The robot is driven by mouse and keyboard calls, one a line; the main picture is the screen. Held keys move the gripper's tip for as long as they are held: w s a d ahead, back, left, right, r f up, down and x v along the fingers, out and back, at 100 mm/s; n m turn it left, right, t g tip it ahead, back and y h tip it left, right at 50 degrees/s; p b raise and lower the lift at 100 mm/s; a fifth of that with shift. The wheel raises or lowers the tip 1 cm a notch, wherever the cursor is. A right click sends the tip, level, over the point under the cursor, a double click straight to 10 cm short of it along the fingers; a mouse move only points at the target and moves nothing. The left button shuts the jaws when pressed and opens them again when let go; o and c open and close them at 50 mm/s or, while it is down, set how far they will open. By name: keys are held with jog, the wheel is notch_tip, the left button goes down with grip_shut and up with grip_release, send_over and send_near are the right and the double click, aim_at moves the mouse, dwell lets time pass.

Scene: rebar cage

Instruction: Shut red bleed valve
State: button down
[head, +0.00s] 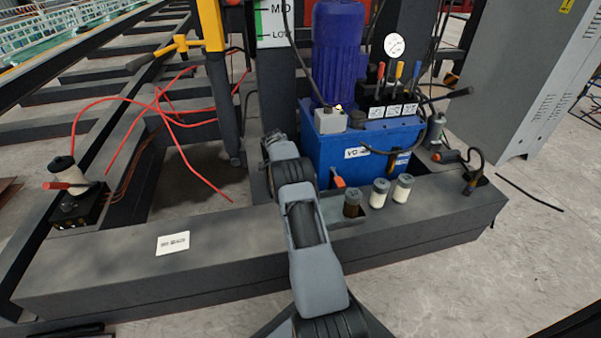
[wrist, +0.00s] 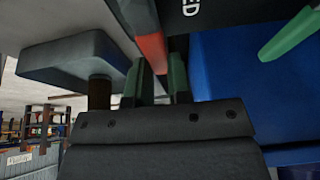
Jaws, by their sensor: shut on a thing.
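The red bleed valve handle (wrist: 151,50) shows in the wrist view as a red bar at the fingertips, beside a dark plate with white letters ending in "ED". My gripper (wrist: 159,82) has its green-padded fingers close together, shut on the red handle; the contact itself is partly hidden. In the head view, a red-orange handle (head: 338,181) sticks out low on the front left of the blue hydraulic unit (head: 335,152). My arm reaches up to the left of that unit, and its own links hide the fingers there.
Three spool-like cylinders (head: 380,192) stand on the dark beam in front of the unit. Red, yellow and blue levers (head: 398,72) stand on top. Red hoses (head: 165,112) trail at left. A green bar (wrist: 287,33) and grey block (wrist: 72,57) flank my fingers.

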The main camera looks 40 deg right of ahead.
jog(key=shift+s+f, duration=0.15)
jog(key=shift+s, duration=0.15)
jog(key=c, duration=1.2)
grip_release()
jog(key=shift+c, duration=0.2)
jog(key=shift+o, duration=1)
jog(key=shift+w, duration=0.1)
jog(key=shift+w+a+r, duration=0.1)
jog(key=shift+r, duration=0.25)
jog(key=p+v, duration=0.5)
jog(key=v, duration=0.8)
jog(key=shift+p, duration=0.3)
jog(key=shift+a+r, duration=0.1)
jog(key=shift+r, duration=0.05)
